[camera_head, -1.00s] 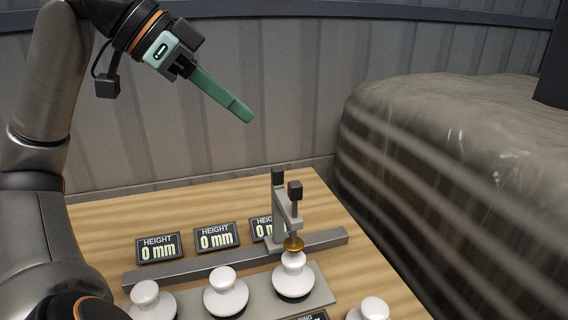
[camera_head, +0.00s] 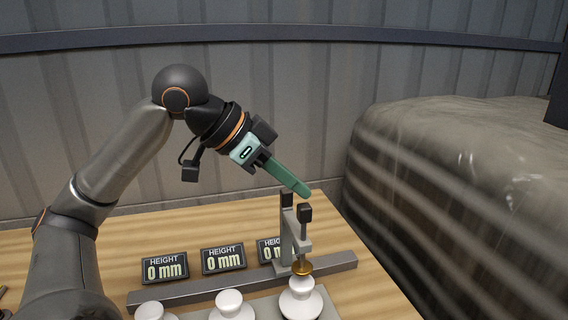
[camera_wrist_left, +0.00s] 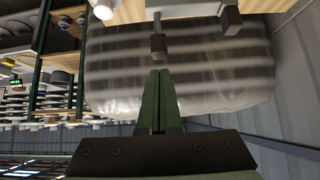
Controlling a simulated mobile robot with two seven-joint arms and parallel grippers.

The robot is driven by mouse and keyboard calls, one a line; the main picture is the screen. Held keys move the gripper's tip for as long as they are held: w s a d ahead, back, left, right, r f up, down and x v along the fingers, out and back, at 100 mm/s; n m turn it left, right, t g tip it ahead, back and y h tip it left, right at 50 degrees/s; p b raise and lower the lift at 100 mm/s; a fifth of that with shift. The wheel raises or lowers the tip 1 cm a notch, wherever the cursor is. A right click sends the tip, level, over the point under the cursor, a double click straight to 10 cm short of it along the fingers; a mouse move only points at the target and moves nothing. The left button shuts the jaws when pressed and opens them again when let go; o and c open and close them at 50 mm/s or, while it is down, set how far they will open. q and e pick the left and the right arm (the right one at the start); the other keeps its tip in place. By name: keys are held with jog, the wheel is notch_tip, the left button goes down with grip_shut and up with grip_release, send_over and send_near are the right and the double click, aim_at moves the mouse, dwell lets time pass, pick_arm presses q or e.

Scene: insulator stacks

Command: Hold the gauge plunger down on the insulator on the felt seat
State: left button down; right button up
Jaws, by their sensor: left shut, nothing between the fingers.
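The gauge (camera_head: 287,232) is a grey post and arm with a black-knobbed plunger (camera_head: 305,213) and a brass foot (camera_head: 302,268). The foot is at the top of a white insulator (camera_head: 301,301); I cannot tell whether it presses on it. The felt seat under that insulator is hardly visible. My left gripper (camera_head: 303,192), with green fingers, is shut and empty, tips just above the plunger knob and close to the post top. In the left wrist view the shut fingers (camera_wrist_left: 158,88) point at a dark-ended gauge part (camera_wrist_left: 158,46). My right gripper is out of view.
Two more white insulators (camera_head: 231,306) stand to the left on the grey plate. Height displays (camera_head: 165,268) reading 0 mm stand behind the rail (camera_head: 200,290); the gauge partly hides one. A large wrapped bale (camera_head: 460,200) stands right of the table (camera_head: 370,290).

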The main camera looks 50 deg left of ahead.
pick_arm(q)
jog(key=shift+f, duration=0.65)
jog(key=shift+f, duration=0.1)
